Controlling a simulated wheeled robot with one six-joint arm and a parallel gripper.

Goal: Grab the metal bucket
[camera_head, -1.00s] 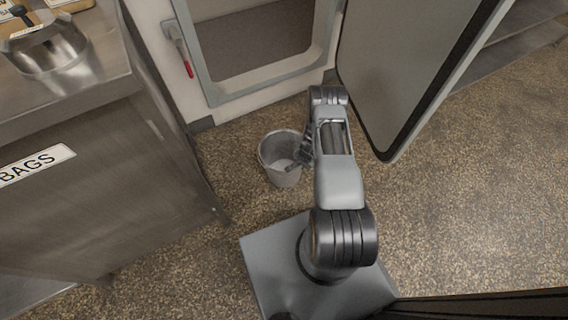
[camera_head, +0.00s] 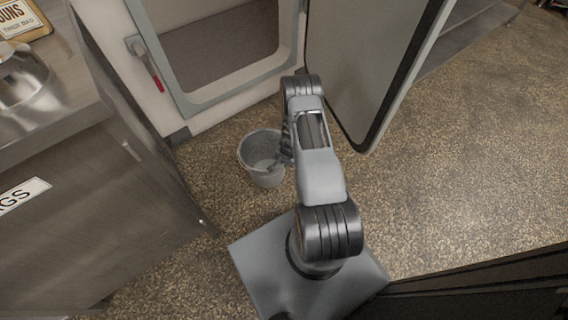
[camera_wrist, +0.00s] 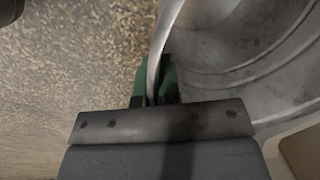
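The grey metal bucket (camera_head: 261,176) stands upright in front of the open cabinet, left of my arm. It looks empty. My gripper (camera_head: 284,158) is at the bucket's right rim, partly hidden behind my wrist. In the wrist view the bucket (camera_wrist: 240,50) fills the upper right, and its rim runs down between the green fingertips of my gripper (camera_wrist: 154,82). One fingertip is inside the wall and one outside, both close against it. The gripper looks shut on the rim. I cannot tell whether the bucket's bottom touches the floor.
An open cabinet (camera_head: 215,96) is behind the bucket, its door (camera_head: 365,70) swung out to the right of my arm. A steel counter (camera_head: 100,200) stands at the left, with a metal bowl (camera_head: 22,80) on top. The speckled floor (camera_head: 470,150) at the right is clear.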

